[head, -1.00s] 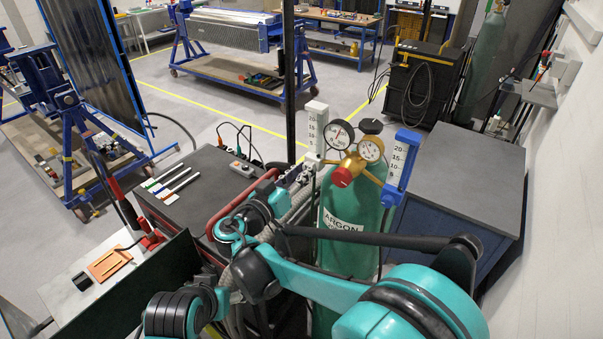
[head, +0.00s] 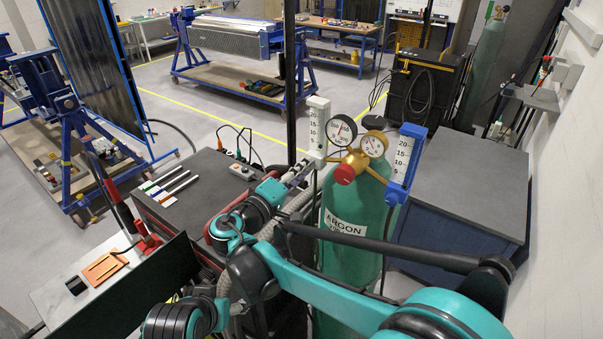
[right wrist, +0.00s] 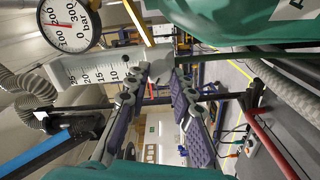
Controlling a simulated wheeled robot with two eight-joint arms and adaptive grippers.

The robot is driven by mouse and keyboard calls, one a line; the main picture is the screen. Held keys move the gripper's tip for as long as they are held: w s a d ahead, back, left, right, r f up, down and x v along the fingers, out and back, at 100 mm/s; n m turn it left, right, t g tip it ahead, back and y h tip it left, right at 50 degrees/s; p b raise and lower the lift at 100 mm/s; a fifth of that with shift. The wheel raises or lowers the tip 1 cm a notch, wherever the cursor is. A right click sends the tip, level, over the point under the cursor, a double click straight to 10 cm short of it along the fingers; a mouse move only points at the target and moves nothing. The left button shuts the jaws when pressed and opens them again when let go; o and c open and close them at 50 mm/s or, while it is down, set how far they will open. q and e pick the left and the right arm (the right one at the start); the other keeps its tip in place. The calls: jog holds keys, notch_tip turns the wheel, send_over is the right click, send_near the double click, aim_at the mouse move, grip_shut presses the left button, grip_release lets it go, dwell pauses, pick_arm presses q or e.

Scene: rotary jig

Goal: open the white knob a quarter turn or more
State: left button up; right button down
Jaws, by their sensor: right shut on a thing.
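The white flowmeter (head: 317,125) stands on the left of the brass regulator, and its scaled body also shows in the right wrist view (right wrist: 88,69). The white knob (right wrist: 158,80) is at the scale's lower end, mostly hidden by my fingers. My right gripper (right wrist: 163,82) has its purple-padded fingers on either side of the knob and is shut on it. In the head view my right gripper (head: 299,174) is small, just below and left of the flowmeter. The knob's turned angle cannot be told.
A green argon cylinder (head: 350,232) carries the regulator with a red knob (head: 345,174), two gauges and a blue flowmeter (head: 406,160) on the right. A dark cabinet (head: 465,170) stands right of it. A dark worktop (head: 215,185) with pens lies left.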

aim_at(313, 127)
jog(key=n+b, duration=0.2)
jog(key=n, duration=1)
jog(key=shift+w+d+n, duration=0.1)
jog(key=shift+d+n, duration=0.05)
jog(key=shift+n, duration=0.25)
dwell(0.3)
jog(key=c, duration=1.3)
grip_release()
jog(key=shift+w+d+f, duration=0.1)
notch_tip(313, 127, up, 10)
jog(key=shift+r, duration=0.1)
